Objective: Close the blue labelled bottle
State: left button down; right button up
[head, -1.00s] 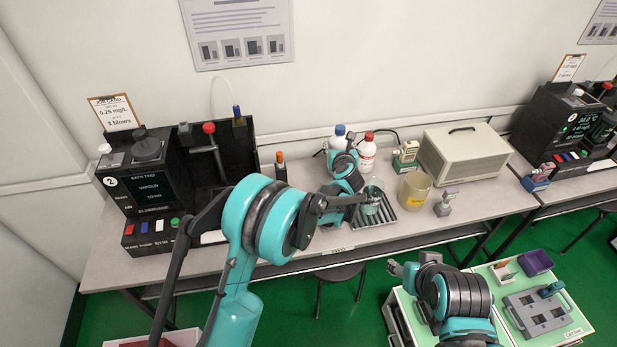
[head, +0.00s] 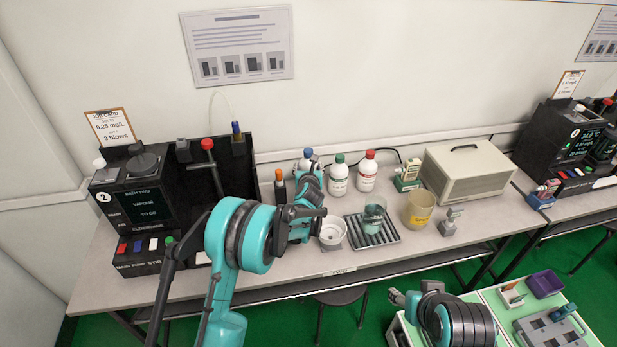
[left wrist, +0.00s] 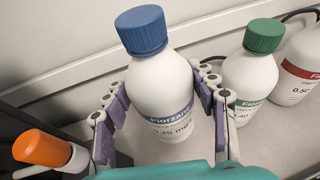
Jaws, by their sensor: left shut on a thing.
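The blue-labelled white bottle (left wrist: 163,88) stands upright between the fingers of my left gripper (left wrist: 165,104) in the left wrist view. Its blue cap (left wrist: 141,29) sits on its neck. My left gripper is shut on the bottle's body from both sides. In the head view the blue cap (head: 308,153) shows above my left gripper (head: 309,170), which hides most of the bottle. I cannot tell whether its base touches the table. My right gripper (head: 397,297) is low, away from the bottles, too small to read.
A green-capped bottle (head: 339,178) and a red-capped bottle (head: 367,172) stand just right. An orange-topped item (head: 280,186) is close left, by the black tester (head: 140,205).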

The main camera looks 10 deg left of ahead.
pick_arm(q)
jog(key=shift+f+b, duration=0.95)
jog(key=shift+f, duration=1.05)
jog(key=shift+f, duration=0.2)
jog(key=c, duration=0.5)
grip_release()
jog(key=shift+r, duration=0.1)
